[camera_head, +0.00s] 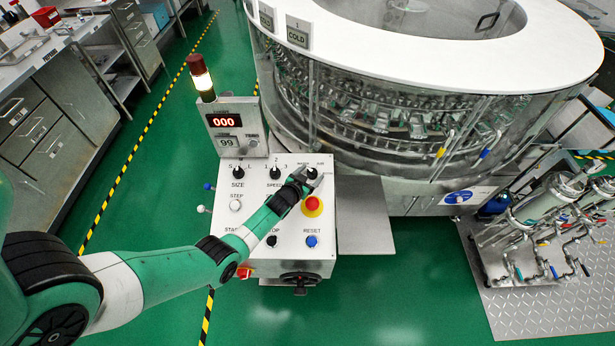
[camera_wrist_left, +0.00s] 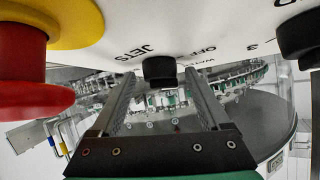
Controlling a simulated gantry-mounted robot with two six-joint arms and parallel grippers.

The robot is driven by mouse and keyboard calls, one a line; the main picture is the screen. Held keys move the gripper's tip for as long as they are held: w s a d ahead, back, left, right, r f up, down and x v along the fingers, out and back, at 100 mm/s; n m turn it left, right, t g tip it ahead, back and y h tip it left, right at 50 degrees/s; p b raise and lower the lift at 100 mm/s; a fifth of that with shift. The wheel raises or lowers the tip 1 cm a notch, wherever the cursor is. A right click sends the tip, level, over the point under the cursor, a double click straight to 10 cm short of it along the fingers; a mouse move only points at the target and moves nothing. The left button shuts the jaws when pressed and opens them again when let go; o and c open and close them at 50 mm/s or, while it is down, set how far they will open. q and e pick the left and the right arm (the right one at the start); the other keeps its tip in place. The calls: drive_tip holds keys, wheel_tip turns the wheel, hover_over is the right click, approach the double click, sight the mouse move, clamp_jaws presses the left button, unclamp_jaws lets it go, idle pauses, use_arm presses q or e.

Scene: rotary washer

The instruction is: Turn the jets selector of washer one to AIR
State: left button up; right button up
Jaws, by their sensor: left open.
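The jets selector is a small black knob (camera_wrist_left: 160,71) on the white control panel (camera_head: 258,188), with JETS, OFF and WATER lettering beside it in the left wrist view. My left gripper (camera_head: 310,178) is at the panel's upper right, over this knob. In the left wrist view its two fingers (camera_wrist_left: 158,80) are open, one on each side of the knob, with gaps between. I cannot tell which position the knob points to. In the head view the gripper partly covers the knob and its lettering. My right gripper is not in view.
A red button on a yellow base (camera_head: 312,205) sits just below the gripper; it is close in the left wrist view (camera_wrist_left: 35,75). The speed knob (camera_head: 275,173) and size knob (camera_head: 238,173) are to the left. The round washer (camera_head: 400,150) stands behind the panel.

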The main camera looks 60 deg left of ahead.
use_arm(q)
drive_tip(key=p+v, duration=0.5)
drive_tip(key=v, duration=0.5)
drive_tip(key=shift+d+r+p, duration=0.1)
drive_tip(key=shift+r+p, duration=0.1)
drive_tip(key=shift+p, duration=0.2)
drive_tip(key=shift+s+d+r, duration=0.15)
drive_tip(key=shift+s+d, duration=0.15)
drive_tip(key=shift+s, duration=0.15)
